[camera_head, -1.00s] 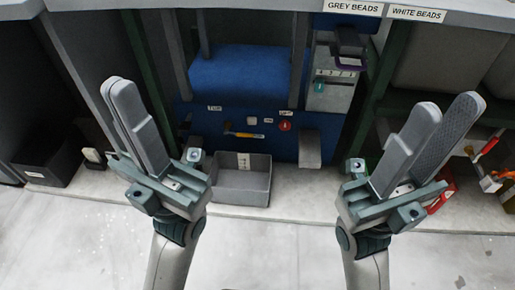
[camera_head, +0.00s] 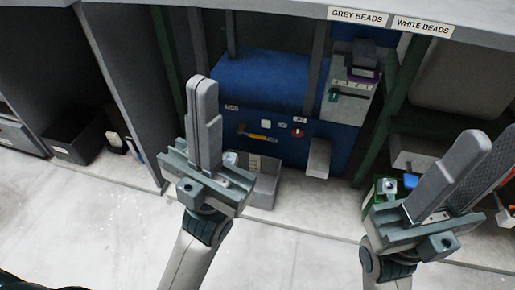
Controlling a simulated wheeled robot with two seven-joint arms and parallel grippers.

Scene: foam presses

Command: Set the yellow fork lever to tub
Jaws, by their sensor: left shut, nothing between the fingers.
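The yellow fork lever (camera_head: 258,138) is on the front of a blue press (camera_head: 262,85), in the middle of the head view. It lies nearly level, its yellow handle sloping slightly down to the right. Small white labels sit above it to the left (camera_head: 232,107) and right (camera_head: 299,119); I cannot read them surely. My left gripper (camera_head: 203,84) is shut and empty, fingers pointing up, to the left of the lever in the picture and apart from it. My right gripper (camera_head: 484,142) is open and empty at the far right, well away from the lever.
A grey bin (camera_head: 264,190) stands below the lever, partly behind my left gripper. A red button (camera_head: 298,133), a white button (camera_head: 266,123) and a grey chute (camera_head: 318,158) are nearby. A grey panel and green posts (camera_head: 385,110) flank the press. The floor in front is clear.

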